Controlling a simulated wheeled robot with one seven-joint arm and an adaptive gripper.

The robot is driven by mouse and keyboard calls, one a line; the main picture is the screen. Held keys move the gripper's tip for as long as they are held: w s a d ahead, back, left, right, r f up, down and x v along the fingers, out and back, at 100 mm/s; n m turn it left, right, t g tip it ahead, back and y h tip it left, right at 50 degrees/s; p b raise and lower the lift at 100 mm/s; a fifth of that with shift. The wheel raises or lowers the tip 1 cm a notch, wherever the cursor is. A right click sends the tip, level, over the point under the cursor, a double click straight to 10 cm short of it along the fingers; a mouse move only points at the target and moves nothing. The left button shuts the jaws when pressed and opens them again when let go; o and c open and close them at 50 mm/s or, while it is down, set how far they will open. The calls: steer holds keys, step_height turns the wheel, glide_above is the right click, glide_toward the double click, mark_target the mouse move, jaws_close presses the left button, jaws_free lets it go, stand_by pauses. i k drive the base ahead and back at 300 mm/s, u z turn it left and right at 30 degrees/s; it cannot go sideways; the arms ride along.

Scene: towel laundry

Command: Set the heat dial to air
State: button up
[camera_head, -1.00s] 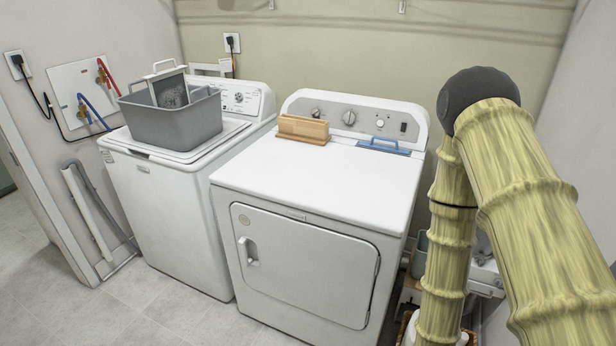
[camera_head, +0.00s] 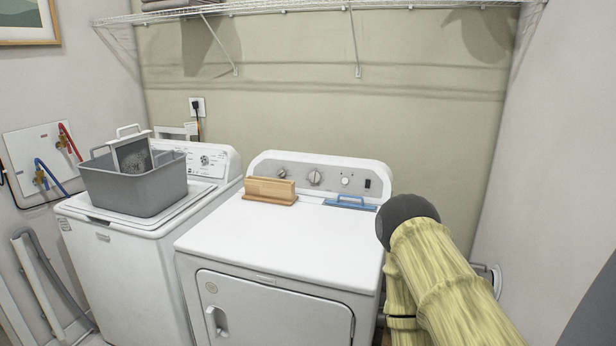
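The white dryer (camera_head: 270,240) stands in the middle, its front door closed. Its grey control panel (camera_head: 330,176) at the back carries a left dial (camera_head: 280,172), a larger middle dial (camera_head: 314,178), a smaller right knob (camera_head: 345,180) and a dark switch (camera_head: 367,184). The labels are too small to read, so I cannot tell which is the heat dial or where it points. My arm, in a yellowish sleeve with a dark round joint, shows at the lower right, beside the dryer. My gripper is outside the picture.
A wooden block (camera_head: 270,190) and a blue tray-like item (camera_head: 350,202) sit before the panel. The rest of the dryer top is clear. A grey tub (camera_head: 135,188) stands on the washer (camera_head: 120,262) at left. A wire shelf (camera_head: 300,7) runs along the wall above.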

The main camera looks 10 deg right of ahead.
mark_target(282, 173)
steer(key=u, duration=0.05)
steer(key=i, duration=1.2)
steer(key=u, duration=0.6)
